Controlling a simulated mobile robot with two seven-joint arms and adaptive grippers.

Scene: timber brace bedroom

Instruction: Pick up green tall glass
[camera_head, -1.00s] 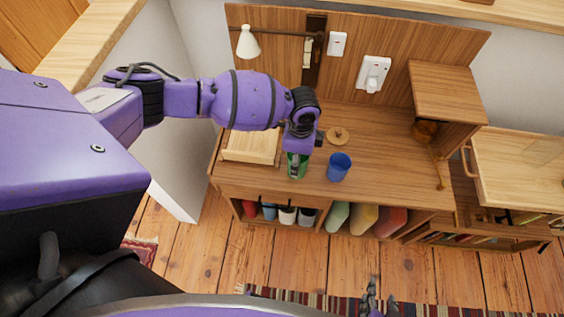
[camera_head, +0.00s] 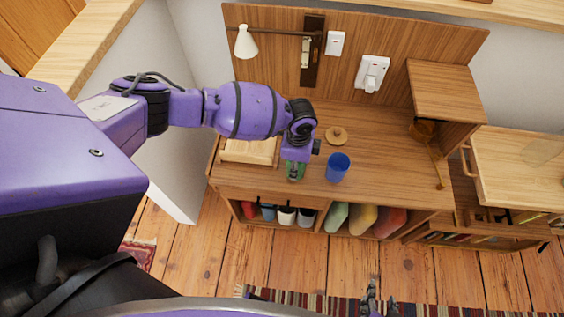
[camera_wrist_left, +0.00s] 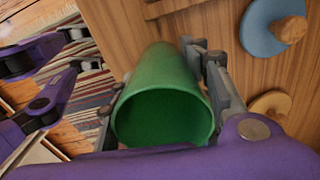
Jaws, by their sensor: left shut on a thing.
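The green tall glass (camera_head: 294,171) is at the front left part of the wooden desk, mostly covered by my gripper in the head view. In the left wrist view the green glass (camera_wrist_left: 160,118) lies between the fingers, its open rim facing the camera. My left gripper (camera_head: 295,166) is shut on it, with a grey finger on each side. Whether the glass still touches the desk I cannot tell. My right gripper (camera_head: 378,300) shows small at the bottom edge of the head view, over the striped rug, its fingers apart and empty.
A small shelf (camera_head: 448,92) rises at the right. The desk's middle right is clear.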

